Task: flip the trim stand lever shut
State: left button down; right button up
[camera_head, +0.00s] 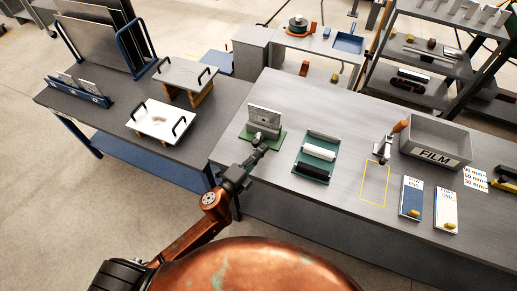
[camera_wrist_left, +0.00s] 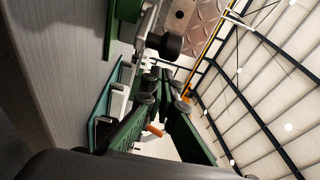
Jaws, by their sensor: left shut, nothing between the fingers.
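The trim stand, a grey metal block on a green base (camera_head: 252,138), stands near the left end of the grey workbench. A grey plate (camera_head: 264,116) stands upright on it. My left gripper (camera_head: 262,150) is shut and empty at the stand's near side. In the left wrist view, my left gripper's fingers (camera_wrist_left: 165,88) are close below a dark round-ended part (camera_wrist_left: 165,45) of the stand, perhaps its lever; I cannot tell whether they touch. A patterned metal plate (camera_wrist_left: 203,35) is behind it. The lever's position is unclear. My right gripper is not in view.
A green rack (camera_head: 313,172) with white and black rollers stands right of the stand. Further right are an orange-handled tool (camera_head: 385,148), a FILM bin (camera_head: 436,137) and a yellow outline (camera_head: 375,184) around bare bench. A darker table (camera_head: 90,115) stands left.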

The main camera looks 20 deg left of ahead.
pick_arm(q)
jog(key=shift+s+d+r, duration=0.1)
jog(key=shift+d+r, duration=0.05)
jog(key=shift+d, duration=0.45)
jog(key=shift+s+d+r, duration=0.1)
jog(key=shift+d, duration=0.45)
jog(key=v, duration=1)
jog(key=shift+a, duration=0.25)
jog(key=shift+w+f, duration=0.1)
